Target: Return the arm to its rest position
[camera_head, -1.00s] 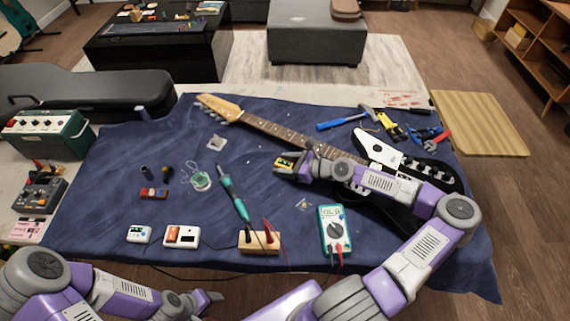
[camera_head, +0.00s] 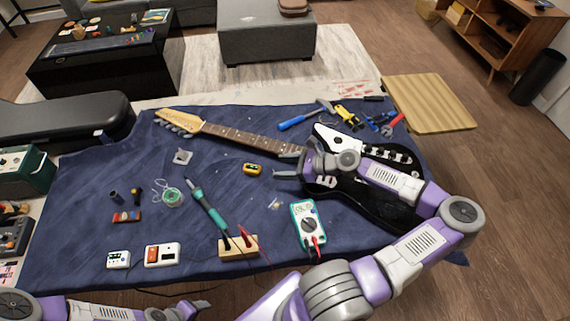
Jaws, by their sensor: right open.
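My right arm reaches in from the lower right, over the black-and-white electric guitar (camera_head: 345,205) on the blue cloth. My right gripper (camera_head: 277,164) is open and points left, with its fingers near the guitar's neck. A small yellow device (camera_head: 253,169) lies on the cloth left of the fingers, apart from them. The arm hides part of the guitar body.
A teal multimeter (camera_head: 308,228) and a wooden block (camera_head: 238,246) with red leads lie near my right forearm. A soldering iron (camera_head: 206,206), solder spool (camera_head: 173,197) and small boxes lie left.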

